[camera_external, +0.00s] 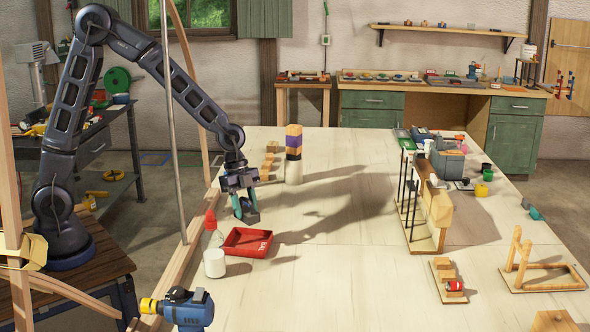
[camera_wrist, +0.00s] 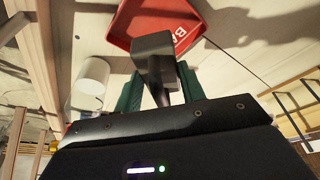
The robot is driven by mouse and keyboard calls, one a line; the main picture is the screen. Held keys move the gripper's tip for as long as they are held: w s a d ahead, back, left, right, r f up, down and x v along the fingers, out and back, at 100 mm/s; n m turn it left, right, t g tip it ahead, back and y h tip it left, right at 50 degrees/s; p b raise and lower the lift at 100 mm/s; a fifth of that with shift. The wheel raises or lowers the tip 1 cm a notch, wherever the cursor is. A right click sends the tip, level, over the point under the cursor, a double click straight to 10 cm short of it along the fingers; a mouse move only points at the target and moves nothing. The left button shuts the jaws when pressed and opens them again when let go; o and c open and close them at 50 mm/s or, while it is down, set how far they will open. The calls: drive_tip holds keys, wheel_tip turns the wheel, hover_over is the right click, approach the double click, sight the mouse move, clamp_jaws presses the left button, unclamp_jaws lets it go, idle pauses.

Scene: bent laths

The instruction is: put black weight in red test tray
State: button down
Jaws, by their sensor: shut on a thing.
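My gripper (camera_external: 245,208) is shut on a black weight (camera_wrist: 154,52) and holds it above the table. In the wrist view the weight is a dark block between the green fingers. In the external view the dark block shows low between the fingers, partly hidden by them. The red test tray (camera_external: 247,256) lies flat on the table, just in front of and below my gripper. Its floor looks empty apart from white lettering. The tray also shows in the wrist view (camera_wrist: 128,24), beyond the weight, which covers part of it.
A block stack (camera_external: 294,155) stands behind. A blue drill (camera_external: 185,309) is at the front left. Wooden frames (camera_external: 428,215) stand at the right. The middle of the table is clear.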

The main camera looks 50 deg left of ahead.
drive_tip(key=shift+f, duration=4.4)
drive_tip(key=shift+f, duration=0.15)
drive_tip(key=c, duration=0.9)
unclamp_jaws()
drive_tip(key=shift+o, duration=0.2)
